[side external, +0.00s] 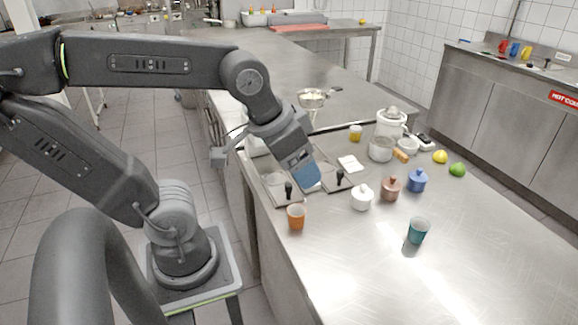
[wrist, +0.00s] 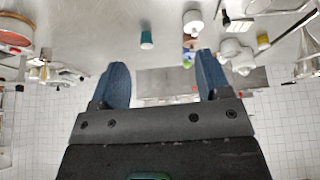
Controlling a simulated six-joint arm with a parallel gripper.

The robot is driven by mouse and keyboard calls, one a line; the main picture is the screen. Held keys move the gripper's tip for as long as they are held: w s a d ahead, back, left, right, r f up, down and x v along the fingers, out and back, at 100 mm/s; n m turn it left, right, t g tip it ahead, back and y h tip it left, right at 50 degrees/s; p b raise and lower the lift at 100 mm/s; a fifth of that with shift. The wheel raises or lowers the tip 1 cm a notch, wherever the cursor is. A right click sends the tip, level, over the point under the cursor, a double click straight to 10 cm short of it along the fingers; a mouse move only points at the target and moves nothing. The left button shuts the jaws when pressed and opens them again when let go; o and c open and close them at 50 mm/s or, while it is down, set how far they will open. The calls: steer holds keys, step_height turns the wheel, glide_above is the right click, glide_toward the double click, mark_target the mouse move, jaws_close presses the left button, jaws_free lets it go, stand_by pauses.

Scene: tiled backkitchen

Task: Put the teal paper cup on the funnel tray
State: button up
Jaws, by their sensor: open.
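The teal paper cup (side external: 418,231) stands upright on the steel counter at the right front in the side view. A teal cup also shows above the fingers in the wrist view (wrist: 147,40). My gripper (side external: 306,180) is open and empty, pointing down over a low steel tray-like fitting (side external: 323,189) with black knobs, well left of the teal cup. I cannot tell surely whether this fitting is the funnel tray; my gripper hides part of it. Both blue fingers stand wide apart in the wrist view (wrist: 165,82), with no object held between them.
An orange cup (side external: 296,217) stands left of the teal cup. White (side external: 362,198), brown (side external: 390,189) and blue (side external: 417,181) lidded jars stand behind it. A lemon (side external: 440,157) and a lime (side external: 457,170) lie farther right. The counter around the teal cup is clear.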

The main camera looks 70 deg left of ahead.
steer(key=shift+o, duration=0.3)
steer(key=shift+s+a+f, duration=0.1)
steer(key=shift+s+f, duration=0.3)
steer(key=shift+s, duration=0.35)
steer(key=n+g, duration=0.5)
steer(key=n, duration=1.3)
glide_above(419, 228)
steer(key=s+d, duration=0.1)
steer(key=s, duration=0.1)
step_height(419, 228, down, 13)
steer(key=shift+d, duration=0.1)
steer(key=shift+w+f, duration=0.15)
steer(key=shift+f, duration=1.3)
steer(key=shift+w+f, duration=0.15)
steer(key=shift+f, duration=1.3)
